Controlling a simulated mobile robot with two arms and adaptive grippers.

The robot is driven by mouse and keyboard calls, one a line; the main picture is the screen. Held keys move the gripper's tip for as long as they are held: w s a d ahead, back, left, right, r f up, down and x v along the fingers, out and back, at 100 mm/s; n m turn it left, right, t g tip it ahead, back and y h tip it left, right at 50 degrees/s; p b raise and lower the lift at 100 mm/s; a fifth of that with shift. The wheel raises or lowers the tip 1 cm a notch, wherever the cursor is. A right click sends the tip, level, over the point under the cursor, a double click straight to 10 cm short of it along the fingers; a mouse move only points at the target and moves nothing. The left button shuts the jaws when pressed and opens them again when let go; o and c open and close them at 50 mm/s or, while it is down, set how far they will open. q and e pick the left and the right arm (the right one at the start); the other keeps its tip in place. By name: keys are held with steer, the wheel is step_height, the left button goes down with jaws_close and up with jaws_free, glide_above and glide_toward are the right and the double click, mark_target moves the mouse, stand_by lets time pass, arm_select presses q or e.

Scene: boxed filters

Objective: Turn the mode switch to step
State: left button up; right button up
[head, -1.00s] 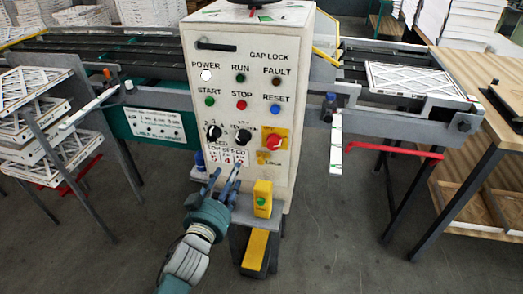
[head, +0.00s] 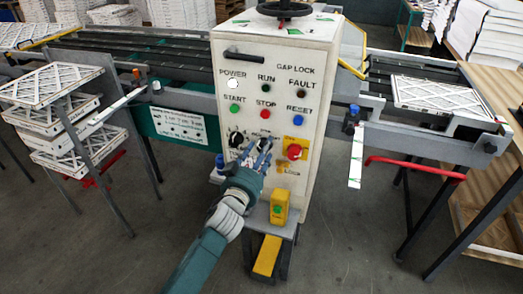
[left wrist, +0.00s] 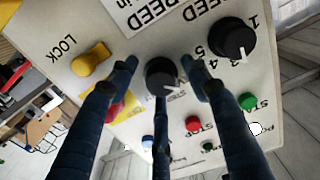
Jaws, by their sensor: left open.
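The mode switch is a black knob with a white pointer mark (left wrist: 161,74) on the front of the white control cabinet (head: 305,175). In the left wrist view it sits between the fingertips, and its pointer aims to the lower right of that picture. My left gripper (head: 257,155) is open in front of the panel, its fingers (left wrist: 160,72) spread around the knob. I cannot tell whether they touch it. In the head view the fingers largely cover the switch, and its printed labels are too blurred or covered to read. My right gripper is not in view.
A second black knob, for speed (left wrist: 232,40), is beside the switch; it also shows in the head view (head: 236,139). A red emergency stop (head: 294,151) is to the right. A yellow box with a green button (head: 279,207) stands below. Boxed filters (head: 435,92) lie on the conveyor.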

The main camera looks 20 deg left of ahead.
arm_select(q)
steer(key=c, duration=1.1)
steer(key=shift+c, duration=0.2)
steer(key=shift+f+m, duration=0.1)
steer(key=shift+m, duration=0.4)
steer(key=m, duration=0.7)
steer(key=shift+f+m+p, duration=0.1)
steer(key=shift+m+p, duration=0.2)
